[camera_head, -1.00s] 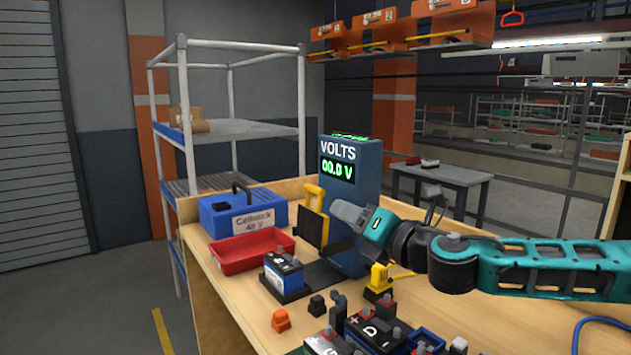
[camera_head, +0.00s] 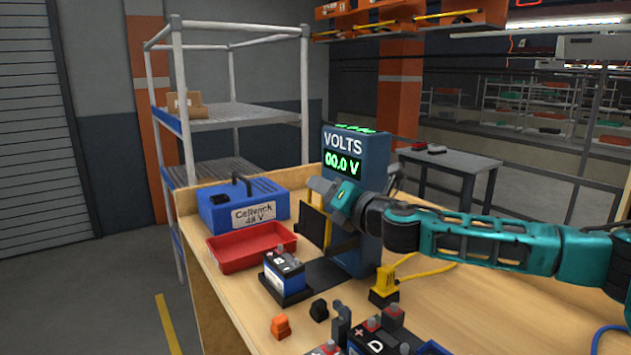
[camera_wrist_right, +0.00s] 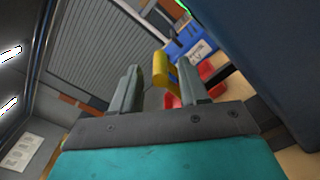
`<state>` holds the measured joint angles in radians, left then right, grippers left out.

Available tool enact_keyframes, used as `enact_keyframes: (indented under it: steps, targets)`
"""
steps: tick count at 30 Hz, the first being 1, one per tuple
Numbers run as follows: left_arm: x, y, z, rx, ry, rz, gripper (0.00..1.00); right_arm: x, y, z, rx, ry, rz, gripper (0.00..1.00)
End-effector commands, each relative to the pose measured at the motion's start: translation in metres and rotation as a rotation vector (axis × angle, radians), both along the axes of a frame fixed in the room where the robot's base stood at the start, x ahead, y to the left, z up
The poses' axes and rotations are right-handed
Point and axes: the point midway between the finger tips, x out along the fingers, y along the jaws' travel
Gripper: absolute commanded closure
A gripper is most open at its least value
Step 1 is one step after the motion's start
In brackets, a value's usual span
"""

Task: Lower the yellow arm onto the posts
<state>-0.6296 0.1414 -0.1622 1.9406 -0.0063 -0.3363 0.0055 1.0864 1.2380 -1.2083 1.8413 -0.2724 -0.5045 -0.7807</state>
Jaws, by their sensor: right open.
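The blue tester (camera_head: 357,165) reads 00.0 V. Its yellow arm is raised beside it; in the head view a yellow edge (camera_head: 328,232) shows along a dark plate (camera_head: 311,223), and my gripper hides the upper part. A small blue-and-black battery (camera_head: 284,269) with posts on top stands on the black base in front. My right gripper (camera_head: 321,186) is at the top of the arm. In the right wrist view the yellow handle (camera_wrist_right: 161,70) shows between the open fingers (camera_wrist_right: 158,77); contact cannot be told. My left gripper is not in view.
A yellow plug-like part (camera_head: 384,285) with a cable stands at right. An orange piece (camera_head: 281,326), a black piece and other batteries (camera_head: 378,340) crowd the front.

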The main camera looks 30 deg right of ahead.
Motion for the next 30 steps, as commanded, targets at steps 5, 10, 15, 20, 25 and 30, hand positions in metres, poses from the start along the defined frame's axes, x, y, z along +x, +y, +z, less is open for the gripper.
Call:
enact_keyframes:
  steps: [5,10,15,20,25,30]
  targets:
    - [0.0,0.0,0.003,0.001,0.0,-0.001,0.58,0.025,0.002,0.001,-0.001,-0.001,0.001,0.56]
    - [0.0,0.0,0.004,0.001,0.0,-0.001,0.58,0.037,0.003,0.0,-0.002,0.0,0.001,0.56]
    - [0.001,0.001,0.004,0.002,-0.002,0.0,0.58,0.04,0.003,0.0,-0.002,0.0,0.0,0.56]
    - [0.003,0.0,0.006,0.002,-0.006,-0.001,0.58,0.04,0.003,0.0,-0.002,0.001,0.001,0.56]
    - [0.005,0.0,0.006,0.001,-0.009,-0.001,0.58,0.04,0.003,0.0,-0.002,0.001,0.001,0.7]
    - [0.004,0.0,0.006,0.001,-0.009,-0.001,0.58,0.04,0.003,0.0,-0.002,0.001,0.001,0.86]
